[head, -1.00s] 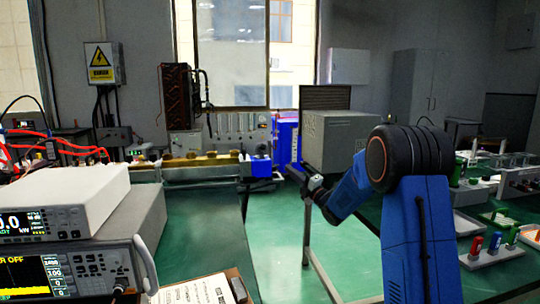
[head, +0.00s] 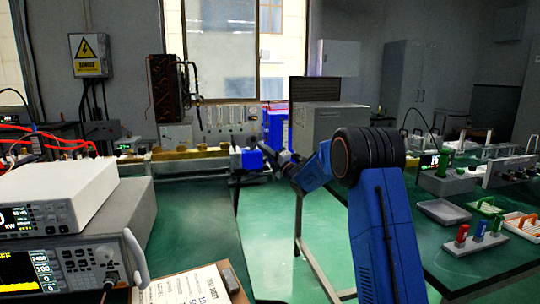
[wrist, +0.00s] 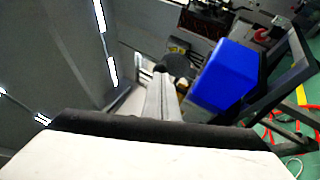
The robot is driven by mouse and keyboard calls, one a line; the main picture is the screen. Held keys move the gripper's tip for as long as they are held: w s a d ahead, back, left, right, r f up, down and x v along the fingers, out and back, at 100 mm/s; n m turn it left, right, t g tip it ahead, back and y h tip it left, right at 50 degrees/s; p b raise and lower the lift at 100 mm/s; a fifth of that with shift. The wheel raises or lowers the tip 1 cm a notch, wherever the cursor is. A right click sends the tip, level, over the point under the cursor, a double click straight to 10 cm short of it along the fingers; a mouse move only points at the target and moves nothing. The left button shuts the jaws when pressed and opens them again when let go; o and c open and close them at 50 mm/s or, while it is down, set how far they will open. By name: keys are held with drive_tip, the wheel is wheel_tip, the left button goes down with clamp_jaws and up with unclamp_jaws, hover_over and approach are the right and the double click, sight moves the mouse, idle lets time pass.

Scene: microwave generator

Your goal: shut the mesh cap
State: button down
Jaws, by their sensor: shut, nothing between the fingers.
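I cannot make out the mesh cap for certain in either view. The waveguide line (head: 190,160) runs along the back bench, with brass-coloured parts and a blue block (head: 252,160) at its right end. My gripper (head: 268,152) is shut and empty, its tip close to the right of the blue block in the head view. In the wrist view a large blue box-shaped body (wrist: 226,75) lies right of my gripper's narrow grey fingers (wrist: 160,78). I cannot tell whether they touch it.
A white instrument (head: 60,190) and a display unit (head: 70,265) stand at the left front. A clipboard (head: 185,288) lies beside them. The right table (head: 440,265) holds trays and coloured plugs. Green floor (head: 265,230) is open between the benches.

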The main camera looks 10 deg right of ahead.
drive_tip(key=shift+x, duration=1)
drive_tip(key=shift+r+h, duration=0.1)
drive_tip(key=shift+h, duration=0.2)
